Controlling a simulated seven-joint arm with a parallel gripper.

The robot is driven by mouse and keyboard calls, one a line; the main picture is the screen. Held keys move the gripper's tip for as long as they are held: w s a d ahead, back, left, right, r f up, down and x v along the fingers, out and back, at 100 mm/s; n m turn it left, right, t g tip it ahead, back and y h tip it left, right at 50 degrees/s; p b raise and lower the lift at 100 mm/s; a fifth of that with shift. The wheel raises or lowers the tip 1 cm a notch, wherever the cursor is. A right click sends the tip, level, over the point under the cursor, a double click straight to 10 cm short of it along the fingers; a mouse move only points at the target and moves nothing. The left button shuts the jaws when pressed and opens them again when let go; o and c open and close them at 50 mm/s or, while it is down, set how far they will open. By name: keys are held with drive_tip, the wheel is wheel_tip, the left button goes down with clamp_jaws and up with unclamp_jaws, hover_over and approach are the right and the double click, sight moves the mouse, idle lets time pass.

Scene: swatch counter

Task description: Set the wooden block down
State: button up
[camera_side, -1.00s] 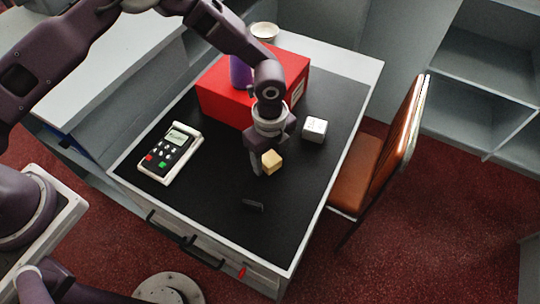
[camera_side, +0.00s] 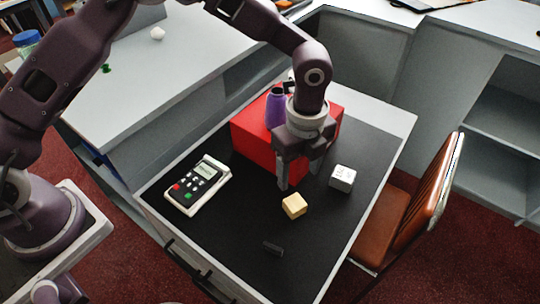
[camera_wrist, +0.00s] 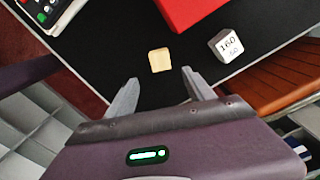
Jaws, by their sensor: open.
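The wooden block (camera_side: 294,206), a small pale yellow cube, rests on the black counter mat (camera_side: 330,235). It shows clear of the fingers, just beyond the tips, in the wrist view (camera_wrist: 159,60). My gripper (camera_side: 299,180) is open and empty above the mat, with its fingers pointing down and apart from the block. In the wrist view the two grey fingers (camera_wrist: 159,77) are spread with nothing between them.
A white cube with printed digits (camera_side: 342,178) stands right of the block. A card terminal (camera_side: 197,187) lies to the left. A red box (camera_side: 255,145) and a purple bottle (camera_side: 276,108) are behind. A small dark piece (camera_side: 272,248) lies in front.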

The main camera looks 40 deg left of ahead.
drive_tip(key=s+a+r+n+t, duration=0.1)
drive_tip(key=s+a+r+n, duration=0.15)
drive_tip(key=a+r, duration=0.3)
drive_tip(key=s+a+r+n+t+y, duration=0.1)
drive_tip(key=s+a+r+n, duration=0.1)
drive_tip(key=a+r+n, duration=0.3)
drive_tip(key=s+a+r+n+t, duration=0.1)
drive_tip(key=s+a+r+n, duration=0.15)
drive_tip(key=r, duration=0.45)
drive_tip(key=s+a+r+n+t, duration=0.1)
drive_tip(key=s+a+r+n, duration=0.1)
drive_tip(key=s+a+n, duration=0.2)
drive_tip(key=s+a+r+n+t+h, duration=0.1)
drive_tip(key=s+a+n, duration=0.3)
drive_tip(key=s+n, duration=0.4)
drive_tip(key=s+r, duration=0.1)
drive_tip(key=s, duration=0.3)
drive_tip(key=shift+s+a+r+n+t, duration=0.2)
drive_tip(key=shift+r+n+t, duration=0.1)
